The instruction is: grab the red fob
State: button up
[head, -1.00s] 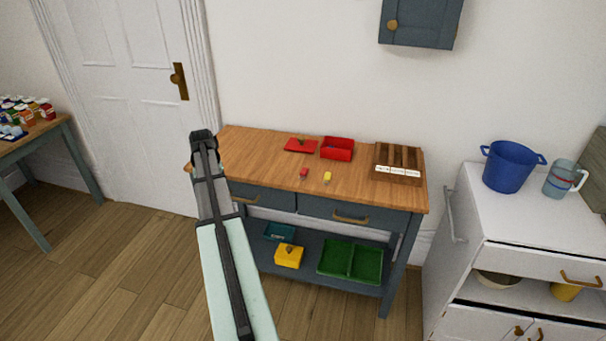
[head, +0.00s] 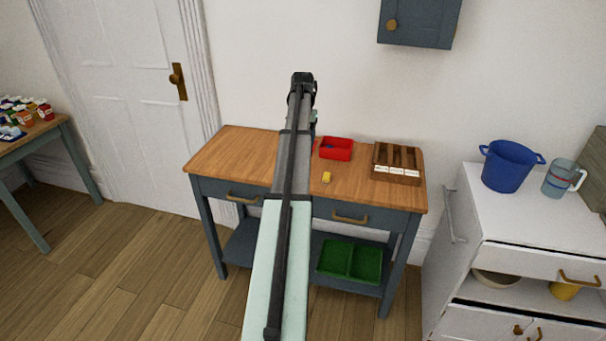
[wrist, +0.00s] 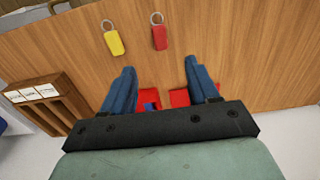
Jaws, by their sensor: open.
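The red fob (wrist: 159,38) lies on the wooden tabletop in the wrist view, its metal ring toward the top of the picture. In the head view my arm hides it. The yellow fob (wrist: 114,43) lies just left of it in the wrist view and also shows in the head view (head: 326,177). My gripper (wrist: 160,78) is open and empty, its two blue fingers spread wide. The red fob is beyond the fingertips, roughly in line with the gap between them. In the head view the fingers are mostly hidden by my arm over the table.
A red open box (head: 336,149) and a wooden slotted rack (head: 397,164) with white labels stand at the back of the tabletop (head: 228,157). A green divided tray (head: 349,262) is on the lower shelf.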

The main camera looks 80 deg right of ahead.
notch_tip(320, 180, down, 8)
jog(key=shift+r, duration=0.1)
jog(key=shift+d+f, duration=0.2)
jog(key=shift+f, duration=1.15)
jog(key=shift+d+f, duration=0.15)
jog(key=shift+f, duration=1.2)
grip_shut()
jog(key=shift+r, duration=0.15)
